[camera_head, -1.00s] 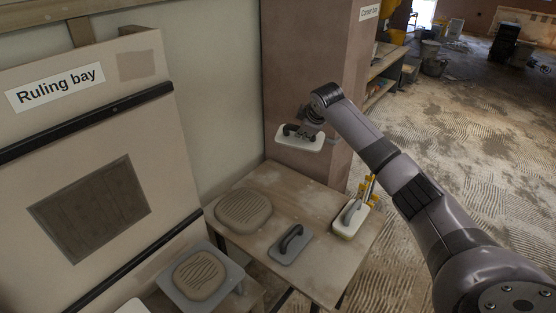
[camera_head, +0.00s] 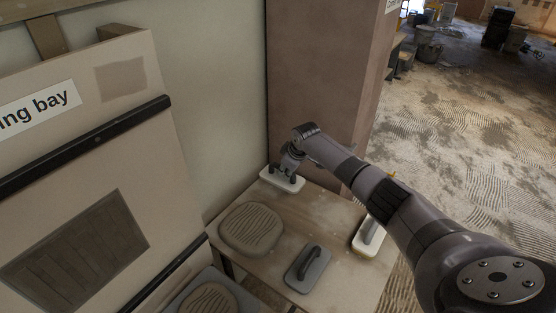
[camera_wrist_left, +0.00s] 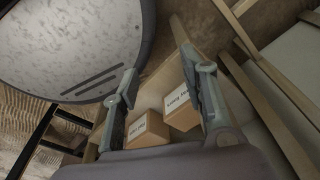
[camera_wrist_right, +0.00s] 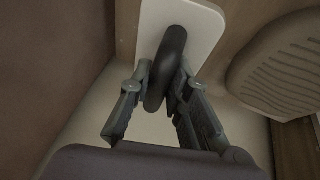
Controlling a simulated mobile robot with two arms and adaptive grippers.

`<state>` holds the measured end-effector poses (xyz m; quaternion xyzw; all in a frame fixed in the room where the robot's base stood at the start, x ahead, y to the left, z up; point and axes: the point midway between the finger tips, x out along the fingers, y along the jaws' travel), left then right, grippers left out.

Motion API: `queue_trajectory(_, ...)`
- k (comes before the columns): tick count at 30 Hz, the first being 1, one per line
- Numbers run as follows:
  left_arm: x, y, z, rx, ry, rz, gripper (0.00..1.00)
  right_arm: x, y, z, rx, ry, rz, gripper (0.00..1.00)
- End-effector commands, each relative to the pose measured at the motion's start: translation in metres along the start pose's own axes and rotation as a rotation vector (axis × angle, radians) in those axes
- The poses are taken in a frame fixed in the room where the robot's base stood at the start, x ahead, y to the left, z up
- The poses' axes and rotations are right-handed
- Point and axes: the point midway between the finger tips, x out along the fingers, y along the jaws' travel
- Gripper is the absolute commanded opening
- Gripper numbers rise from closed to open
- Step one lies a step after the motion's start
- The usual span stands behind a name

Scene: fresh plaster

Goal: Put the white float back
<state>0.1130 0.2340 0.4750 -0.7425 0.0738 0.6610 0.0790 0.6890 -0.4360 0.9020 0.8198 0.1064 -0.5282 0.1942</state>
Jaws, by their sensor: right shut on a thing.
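The white float (camera_head: 281,179) is a flat white plate with a dark handle. It is at the back corner of the wooden table (camera_head: 318,203), by the brown pillar. My right gripper (camera_head: 290,170) is shut on its handle. In the right wrist view the fingers (camera_wrist_right: 158,95) stand on both sides of the dark handle (camera_wrist_right: 167,65), with the white plate (camera_wrist_right: 205,25) beyond. I cannot tell whether the plate touches the table. My left gripper (camera_wrist_left: 165,90) shows only in the left wrist view, its fingers wide apart and nothing between them; boxes (camera_wrist_left: 180,105) lie farther beyond.
On the table are a ribbed beige pad (camera_head: 251,229), a grey float (camera_head: 307,268) and another white-plated float (camera_head: 369,236) at the right edge. The brown pillar (camera_head: 320,85) stands close behind. The "Ruling bay" board (camera_head: 85,170) is at left.

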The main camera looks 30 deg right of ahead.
Motion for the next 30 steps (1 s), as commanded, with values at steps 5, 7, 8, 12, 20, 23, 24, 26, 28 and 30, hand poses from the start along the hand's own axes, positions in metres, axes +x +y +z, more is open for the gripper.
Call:
queue_trajectory(5,0.005,0.000,-0.001,-0.001,0.002,-0.001,0.40,0.005,-0.001,0.002,0.002,0.000,-0.007,0.00)
queue_trajectory(7,0.008,0.002,0.009,-0.001,-0.012,0.001,0.40,0.009,-0.002,0.004,0.002,0.000,-0.007,0.00)
queue_trajectory(8,0.010,0.003,0.016,-0.001,-0.021,0.003,0.40,0.011,-0.002,0.005,0.002,0.000,-0.006,0.00)
queue_trajectory(12,0.021,0.007,0.042,-0.001,-0.058,0.008,0.40,0.023,-0.005,0.009,0.002,0.001,-0.006,0.00)
queue_trajectory(20,0.048,0.007,0.043,-0.002,-0.054,0.007,0.40,0.048,-0.011,0.020,0.002,0.000,-0.005,0.00)
queue_trajectory(23,0.056,0.004,0.027,-0.002,-0.030,0.004,0.40,0.054,-0.012,0.023,0.002,0.000,-0.005,0.00)
queue_trajectory(24,0.057,0.004,0.021,-0.002,-0.020,0.003,0.40,0.056,-0.012,0.024,0.002,0.000,-0.005,0.00)
queue_trajectory(26,0.058,0.003,0.016,-0.002,-0.010,0.002,0.40,0.057,-0.013,0.024,0.003,0.000,-0.006,0.00)
queue_trajectory(28,0.059,0.003,0.015,-0.002,-0.009,0.002,0.40,0.057,-0.013,0.024,0.003,0.001,-0.006,0.00)
queue_trajectory(30,0.058,0.003,0.017,-0.002,-0.012,0.002,0.40,0.057,-0.013,0.024,0.003,0.001,-0.006,0.00)
